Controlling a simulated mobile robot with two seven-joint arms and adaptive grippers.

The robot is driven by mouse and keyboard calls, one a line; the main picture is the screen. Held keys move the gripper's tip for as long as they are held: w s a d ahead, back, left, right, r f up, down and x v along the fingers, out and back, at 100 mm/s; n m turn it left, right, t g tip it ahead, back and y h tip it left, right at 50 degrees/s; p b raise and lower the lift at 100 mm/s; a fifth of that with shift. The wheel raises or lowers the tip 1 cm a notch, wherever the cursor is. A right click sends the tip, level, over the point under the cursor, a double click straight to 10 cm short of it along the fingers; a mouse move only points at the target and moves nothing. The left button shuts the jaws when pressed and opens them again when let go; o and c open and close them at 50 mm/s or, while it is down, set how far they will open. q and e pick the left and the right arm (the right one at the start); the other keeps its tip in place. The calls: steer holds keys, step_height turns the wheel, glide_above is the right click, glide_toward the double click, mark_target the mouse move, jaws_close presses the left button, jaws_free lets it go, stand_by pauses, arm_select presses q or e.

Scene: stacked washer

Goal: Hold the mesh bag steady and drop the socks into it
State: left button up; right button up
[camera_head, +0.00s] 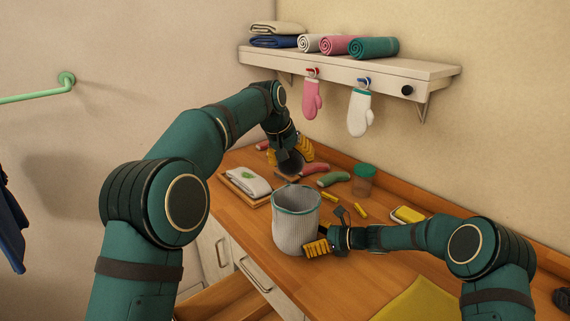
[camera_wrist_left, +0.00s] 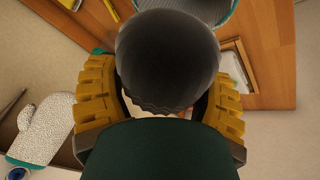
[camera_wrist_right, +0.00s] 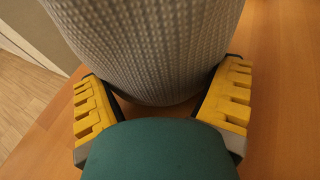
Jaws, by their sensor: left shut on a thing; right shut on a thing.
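The mesh bag (camera_head: 293,228) is a ribbed light-grey, bucket-shaped bag with a teal rim, standing upright and open on the wooden counter. My right gripper (camera_head: 318,248) is shut on its lower right side; the bag's wall fills the space between the yellow fingers (camera_wrist_right: 165,105) in the right wrist view. My left gripper (camera_head: 290,150) is behind the bag, shut on a dark grey rounded bundle (camera_head: 289,165), apparently balled socks. The bundle (camera_wrist_left: 167,60) hides much of the left wrist view. A pink sock-like item (camera_head: 316,168) and a green one (camera_head: 333,179) lie behind the bag.
A folded white cloth on a wooden tray (camera_head: 232,187) lies left of the bag. A green-lidded jar (camera_head: 363,183), yellow pegs (camera_head: 360,211) and a yellow dish (camera_head: 408,215) are to the right. A wall shelf (camera_head: 420,70) with hanging mitts overhangs the back.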

arm_select(q)
steer(key=shift+f, duration=2.7)
steer(key=o, duration=1.1)
steer(key=v, duration=1.2)
